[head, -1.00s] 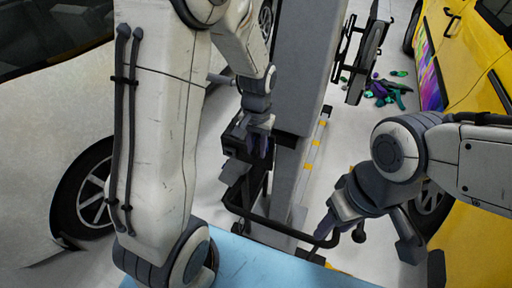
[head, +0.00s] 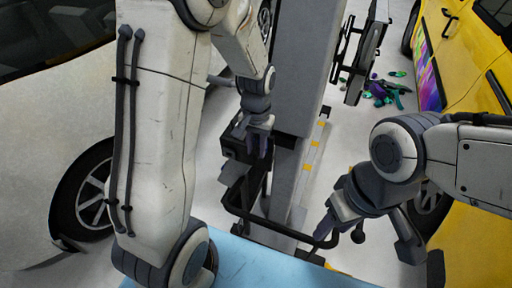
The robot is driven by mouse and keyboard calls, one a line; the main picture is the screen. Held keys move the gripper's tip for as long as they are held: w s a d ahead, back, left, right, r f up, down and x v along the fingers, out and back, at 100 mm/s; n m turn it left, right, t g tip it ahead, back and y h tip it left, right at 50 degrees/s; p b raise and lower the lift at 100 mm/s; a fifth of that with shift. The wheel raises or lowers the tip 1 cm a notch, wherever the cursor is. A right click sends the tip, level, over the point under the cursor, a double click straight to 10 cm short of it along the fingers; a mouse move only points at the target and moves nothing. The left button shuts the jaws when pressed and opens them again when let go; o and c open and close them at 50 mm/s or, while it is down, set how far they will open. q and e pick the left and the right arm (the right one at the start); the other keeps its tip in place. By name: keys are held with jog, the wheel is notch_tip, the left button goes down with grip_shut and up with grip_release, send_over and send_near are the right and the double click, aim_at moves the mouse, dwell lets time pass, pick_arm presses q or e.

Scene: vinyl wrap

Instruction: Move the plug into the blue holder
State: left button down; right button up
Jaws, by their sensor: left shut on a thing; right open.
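My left gripper (head: 258,146) hangs in the middle of the head view with its purple-grey fingers pointing down, beside the grey column. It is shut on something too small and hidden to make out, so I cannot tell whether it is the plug. My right gripper (head: 328,228) is lower right, open, with its fingers close to the black rail; I cannot tell whether they touch it. I cannot pick out the plug or the blue holder for certain.
A grey column (head: 294,85) stands between a white car (head: 75,120) and a yellow vehicle (head: 475,115). A bent black rail (head: 270,222) runs low in front of it. A light-blue flat surface (head: 262,266) lies at the bottom. Purple and green pieces (head: 384,91) lie on the floor behind.

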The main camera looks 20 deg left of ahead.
aim_at(256, 150)
pick_arm(q)
jog(key=shift+w, duration=0.1)
jog(key=c, duration=0.5)
grip_release()
jog(key=shift+c, duration=0.2)
notch_tip(256, 150, up, 11)
jog(key=b, duration=0.2)
jog(key=s+d+f+m+b, duration=0.1)
jog(key=s+d+f+m, duration=0.2)
jog(key=s+d, duration=0.3)
jog(key=s+d+f+m+h+b, duration=0.1)
jog(key=s+d, duration=0.5)
jog(key=s, duration=0.8)
notch_tip(256, 150, down, 2)
jog(key=m+b, duration=0.1)
jog(key=m, duration=0.2)
jog(key=shift+s+d, duration=0.15)
jog(key=shift+d, duration=0.05)
